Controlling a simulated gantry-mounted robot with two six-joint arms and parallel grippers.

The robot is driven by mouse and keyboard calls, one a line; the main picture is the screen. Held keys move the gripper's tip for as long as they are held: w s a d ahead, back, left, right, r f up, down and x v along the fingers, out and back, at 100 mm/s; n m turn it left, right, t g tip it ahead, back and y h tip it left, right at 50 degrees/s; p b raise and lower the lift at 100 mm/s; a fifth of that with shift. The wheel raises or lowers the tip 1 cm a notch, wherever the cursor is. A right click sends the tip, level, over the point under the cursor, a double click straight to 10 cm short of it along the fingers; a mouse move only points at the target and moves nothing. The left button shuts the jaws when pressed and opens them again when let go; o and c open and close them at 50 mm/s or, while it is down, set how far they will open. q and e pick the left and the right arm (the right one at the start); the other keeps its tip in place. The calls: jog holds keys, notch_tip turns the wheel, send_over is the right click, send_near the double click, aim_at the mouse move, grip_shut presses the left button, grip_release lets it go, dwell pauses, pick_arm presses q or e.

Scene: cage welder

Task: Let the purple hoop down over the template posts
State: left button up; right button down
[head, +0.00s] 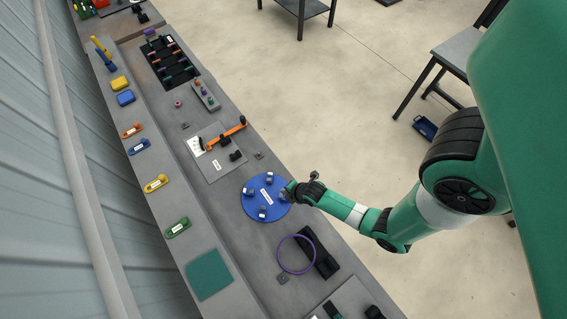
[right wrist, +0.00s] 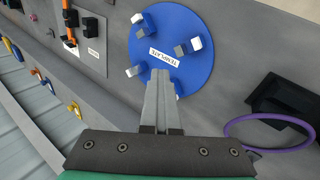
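The template (head: 258,203) is a blue disc on the grey bench with several short grey and white posts near its rim. It also shows in the right wrist view (right wrist: 205,72). The purple hoop (head: 279,254) is apart from the disc, below it in the head view, beside and partly across a black block. Part of the hoop (right wrist: 285,151) shows at the right of the right wrist view. My right gripper (head: 287,191) is over the disc's right edge. In the right wrist view its fingers (right wrist: 161,75) are together, with nothing visible between them. My left gripper is out of view.
The black block (head: 326,264) stands beside the hoop. A plate with an orange clamp (head: 232,132) lies beyond the disc. A green mat (head: 209,275) and coloured handles, including a yellow one (head: 156,184), lie on the left ledge. Bare bench separates disc and hoop.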

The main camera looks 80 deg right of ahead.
jog(key=s+d+r+m+g, duration=0.1)
jog(key=s+d+m, duration=0.1)
jog(key=d+m, duration=0.35)
jog(key=s+d+r+m+h, duration=0.1)
jog(key=s+d+r+m, duration=0.1)
jog(key=d, duration=0.7)
jog(key=s+d+r+m+g, duration=0.1)
jog(key=s+d+m, duration=0.25)
jog(key=d, duration=0.35)
notch_tip(320, 180, down, 6)
jog(key=w+b, duration=0.1)
jog(key=b, duration=0.5)
jog(key=shift+a, duration=0.3)
